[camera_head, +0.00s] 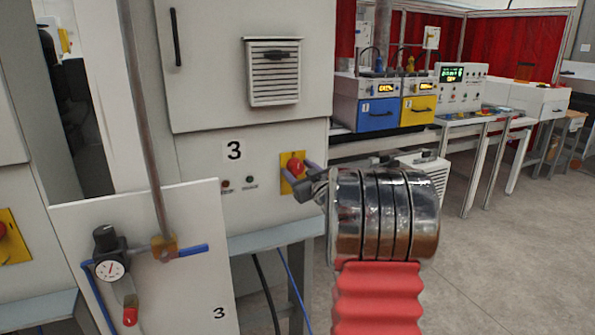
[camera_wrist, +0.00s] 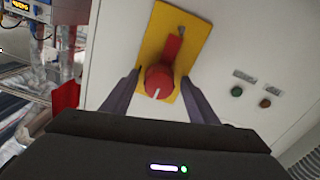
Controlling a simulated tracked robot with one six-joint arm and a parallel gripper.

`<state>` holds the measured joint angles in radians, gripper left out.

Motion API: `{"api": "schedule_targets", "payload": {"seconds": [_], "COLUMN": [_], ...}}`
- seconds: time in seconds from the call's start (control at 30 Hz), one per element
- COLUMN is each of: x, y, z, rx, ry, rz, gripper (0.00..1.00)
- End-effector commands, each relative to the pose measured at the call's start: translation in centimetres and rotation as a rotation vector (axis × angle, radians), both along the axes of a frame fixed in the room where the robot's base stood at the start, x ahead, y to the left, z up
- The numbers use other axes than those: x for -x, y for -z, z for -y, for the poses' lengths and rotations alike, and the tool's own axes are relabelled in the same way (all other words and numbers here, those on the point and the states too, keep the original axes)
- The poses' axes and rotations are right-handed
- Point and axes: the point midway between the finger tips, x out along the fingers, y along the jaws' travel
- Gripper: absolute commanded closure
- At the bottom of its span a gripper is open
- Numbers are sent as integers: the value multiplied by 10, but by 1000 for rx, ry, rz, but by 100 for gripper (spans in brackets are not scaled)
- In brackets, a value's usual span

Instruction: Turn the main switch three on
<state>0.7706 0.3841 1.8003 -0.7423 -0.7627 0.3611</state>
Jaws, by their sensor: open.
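The main switch is a red rotary knob (camera_head: 295,167) on a yellow plate (camera_head: 287,187), on the grey cabinet marked 3. In the wrist view the red knob (camera_wrist: 159,82) sits on its yellow plate (camera_wrist: 190,30), with a white mark on the knob's face. My gripper (camera_head: 302,178) is at the switch. In the wrist view the two dark fingers of my gripper (camera_wrist: 160,92) stand apart, one on each side of the knob. I cannot tell whether they touch it. In the head view part of the plate and knob is hidden by the gripper.
Two small indicator lights (camera_wrist: 237,91) sit beside the switch. A white panel (camera_head: 190,290) with a gauge (camera_head: 110,270) and a vertical pipe (camera_head: 145,120) stands in front of the cabinet at left. Blue and yellow units (camera_head: 377,115) stand on a bench behind. Floor at right is clear.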

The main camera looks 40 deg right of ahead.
Motion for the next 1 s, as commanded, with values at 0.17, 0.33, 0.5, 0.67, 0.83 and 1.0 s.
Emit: {"api": "schedule_targets", "payload": {"seconds": [0.17, 0.33, 0.5, 0.67, 0.83, 1.0], "x": [-2, -1, -1, -1, -1, -2], "y": [-1, 0, 0, 0, 0, 0], "z": [1, 1, 1, 1, 1, -1], "rx": [0, 0, 0, 0, 0, -2], "ry": [1, 1, 1, 1, 0, -1], "rz": [1, 0, 0, 0, 0, 0], "gripper": [46, 49, 61, 72, 84, 87]}}
